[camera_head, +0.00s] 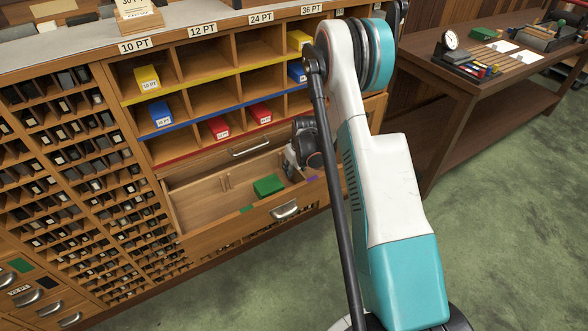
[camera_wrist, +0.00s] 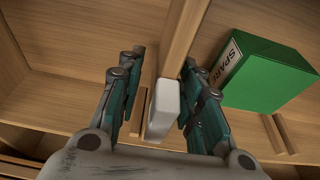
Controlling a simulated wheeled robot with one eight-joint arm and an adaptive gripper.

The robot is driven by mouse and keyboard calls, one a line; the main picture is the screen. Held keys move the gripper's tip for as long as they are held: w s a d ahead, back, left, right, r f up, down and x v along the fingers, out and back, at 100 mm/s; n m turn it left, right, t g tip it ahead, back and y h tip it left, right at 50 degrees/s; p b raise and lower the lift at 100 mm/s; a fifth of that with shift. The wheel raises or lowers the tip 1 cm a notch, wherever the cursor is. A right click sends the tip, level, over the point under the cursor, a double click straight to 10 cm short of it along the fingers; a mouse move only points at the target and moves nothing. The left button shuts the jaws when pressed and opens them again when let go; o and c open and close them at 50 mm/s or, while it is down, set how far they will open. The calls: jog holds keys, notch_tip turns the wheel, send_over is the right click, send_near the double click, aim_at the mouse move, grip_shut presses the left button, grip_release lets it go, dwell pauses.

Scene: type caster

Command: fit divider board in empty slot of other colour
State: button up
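In the wrist view, a thin wooden divider board (camera_wrist: 184,45) with a pale grey block (camera_wrist: 163,110) at its near end stands in the drawer. My gripper (camera_wrist: 157,90) is open, with teal-padded fingers on both sides of the block; a gap shows on the left, while right contact is unclear. In the head view, the open drawer (camera_head: 192,211) has a green mark (camera_head: 246,209) and a purple mark (camera_head: 312,178) on its front edge. My gripper (camera_head: 300,158) is at the drawer's right part, partly hidden by my arm, which also hides the drawer's right end.
A green box (camera_head: 268,185) lies in the drawer; its label reads SPARE in the wrist view (camera_wrist: 265,78). Slot strips show on the drawer's back wall (camera_head: 227,182). Shelves with yellow, blue and red boxes (camera_head: 147,78) stand above. A side table (camera_head: 480,70) is at right.

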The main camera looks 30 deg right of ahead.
jog(key=v, duration=1.2)
dwell(0.3)
